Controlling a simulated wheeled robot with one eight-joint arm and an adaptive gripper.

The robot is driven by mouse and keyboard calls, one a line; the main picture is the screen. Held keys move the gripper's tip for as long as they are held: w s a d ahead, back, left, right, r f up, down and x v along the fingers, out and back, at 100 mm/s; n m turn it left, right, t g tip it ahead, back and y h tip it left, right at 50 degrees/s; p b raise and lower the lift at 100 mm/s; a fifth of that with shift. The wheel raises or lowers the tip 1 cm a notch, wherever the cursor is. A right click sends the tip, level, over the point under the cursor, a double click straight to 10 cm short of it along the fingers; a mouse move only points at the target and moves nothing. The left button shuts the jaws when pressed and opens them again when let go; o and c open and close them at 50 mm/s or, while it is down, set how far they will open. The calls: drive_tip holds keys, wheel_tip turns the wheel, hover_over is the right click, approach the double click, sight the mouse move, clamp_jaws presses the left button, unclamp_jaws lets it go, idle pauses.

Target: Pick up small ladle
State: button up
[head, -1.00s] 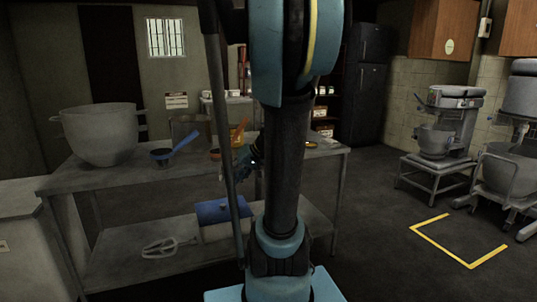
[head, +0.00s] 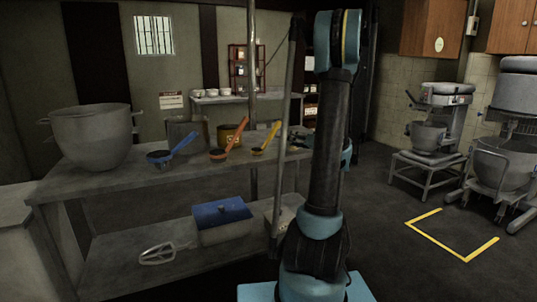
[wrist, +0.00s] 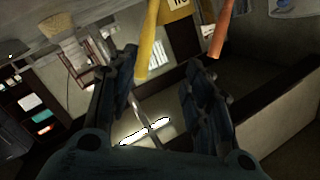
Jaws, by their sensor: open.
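Three ladles lie in a row on the metal table (head: 100,186). The yellow one (head: 266,138) looks the smallest, the orange one (head: 228,140) is to its left, and the blue one (head: 173,150) is the largest. My gripper (wrist: 160,64) is open and empty in the wrist view. The yellow handle (wrist: 149,45) reaches down near the gap between its fingertips; I cannot tell whether it touches them. The orange handle (wrist: 222,30) is to the right of the fingers. In the head view the gripper is mostly hidden by my arm.
A blue-lidded box (head: 222,214) and a whisk attachment (head: 157,254) are on the lower shelf. Mixers (head: 432,130) stand at right; the floor before them is clear.

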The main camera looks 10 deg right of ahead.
drive_tip(key=d+t, duration=0.1)
drive_tip(key=d, duration=0.2)
approach(274, 132)
drive_tip(key=x, duration=0.5)
drive_tip(key=shift+w, duration=0.5)
drive_tip(key=shift+f+x, duration=0.2)
drive_tip(key=shift+x, duration=2.45)
drive_tip(key=shift+d, duration=0.1)
clamp_jaws()
